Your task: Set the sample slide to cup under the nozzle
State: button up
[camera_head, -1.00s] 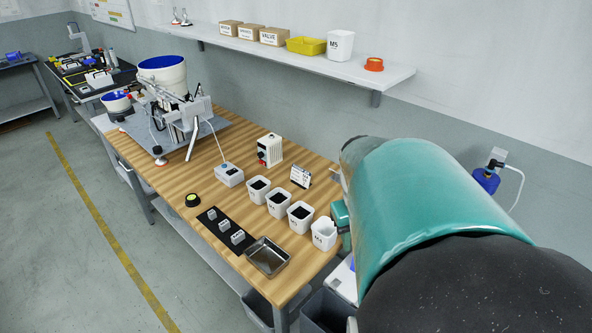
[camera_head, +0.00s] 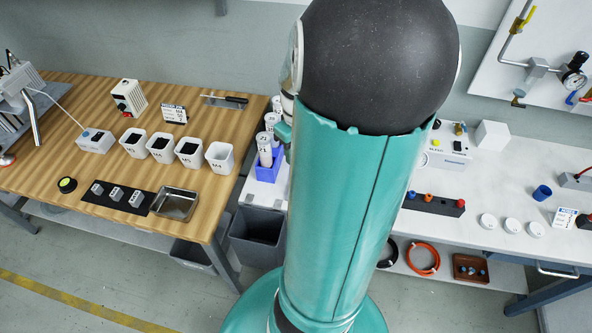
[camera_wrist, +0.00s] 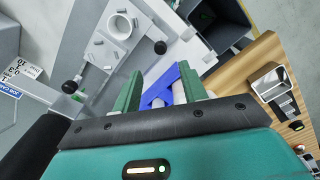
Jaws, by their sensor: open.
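My gripper (camera_wrist: 158,82) shows in the wrist view with its two green fingers apart. A blue rack (camera_wrist: 172,82) with white tubes appears between and beyond the fingers; contact cannot be told. At the upper left of the wrist view is a grey fixture plate (camera_wrist: 92,48) with a round white cup-like part (camera_wrist: 120,25) and black knobs (camera_wrist: 160,47). This may be the sample slide, but its setting cannot be read. No nozzle can be made out for certain. In the head view my arm covers this area and hides the gripper.
In the head view the blue rack (camera_head: 266,172) stands at the left of my arm. A wooden bench (camera_head: 60,125) holds white bins (camera_head: 219,157) and a metal tray (camera_head: 174,204). A dark bin (camera_head: 257,235) stands below. A white bench (camera_head: 510,180) with round lids is right.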

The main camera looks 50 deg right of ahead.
notch_tip(320, 180, down, 9)
jog(key=shift+f, duration=0.1)
dwell(0.3)
grip_shut()
